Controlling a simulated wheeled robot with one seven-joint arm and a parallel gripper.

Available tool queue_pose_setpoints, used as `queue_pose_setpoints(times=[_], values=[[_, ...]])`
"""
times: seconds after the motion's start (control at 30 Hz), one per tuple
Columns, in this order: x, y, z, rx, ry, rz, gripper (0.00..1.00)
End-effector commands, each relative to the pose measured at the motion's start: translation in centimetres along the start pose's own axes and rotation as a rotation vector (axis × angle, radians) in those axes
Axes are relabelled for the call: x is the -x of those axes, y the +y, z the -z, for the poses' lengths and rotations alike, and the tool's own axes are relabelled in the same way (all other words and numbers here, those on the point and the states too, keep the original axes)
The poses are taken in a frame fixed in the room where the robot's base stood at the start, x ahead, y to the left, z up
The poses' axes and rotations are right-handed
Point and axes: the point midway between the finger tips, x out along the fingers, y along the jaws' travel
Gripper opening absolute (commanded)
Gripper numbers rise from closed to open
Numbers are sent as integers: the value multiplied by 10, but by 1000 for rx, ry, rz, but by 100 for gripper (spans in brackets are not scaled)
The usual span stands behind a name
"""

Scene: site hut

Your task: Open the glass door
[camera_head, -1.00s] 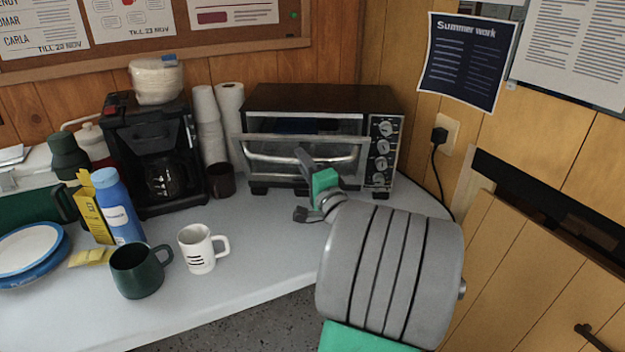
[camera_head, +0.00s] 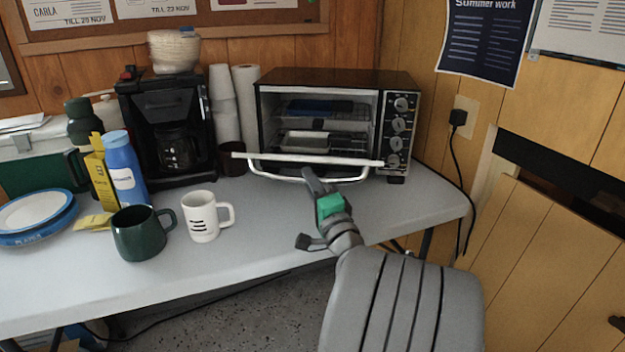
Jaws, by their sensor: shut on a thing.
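The toaster oven (camera_head: 335,77) stands at the back right of the table, black on top with a metal front. Its glass door (camera_head: 270,158) is swung down and outward and shows nearly edge-on as a pale strip. The curved metal handle (camera_head: 262,173) hangs just in front of the door's edge. My gripper (camera_head: 309,175) is shut on the handle near its middle. The fingertips and the exact contact are small and partly hidden. Inside the oven, a wire rack and a light tray (camera_head: 304,142) are visible.
A white mug (camera_head: 202,222) and a dark green mug (camera_head: 138,238) stand at the front left of the table. A coffee maker (camera_head: 165,105), a dark cup (camera_head: 231,158) and stacked paper cups stand left of the oven. The table (camera_head: 265,220) is clear between the white mug and my arm.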

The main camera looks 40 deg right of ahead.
Motion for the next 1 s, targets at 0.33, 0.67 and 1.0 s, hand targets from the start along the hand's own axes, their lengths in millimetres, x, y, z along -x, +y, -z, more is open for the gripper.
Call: queue_pose_setpoints(times=[0.33, 0.67, 1.0], values=[[0, 1, 0, -2, 0, -1, 0], [0, 0, 0, -1, 0, 0, 36], [8, 1, 1, -1, 2, -1, 36]])
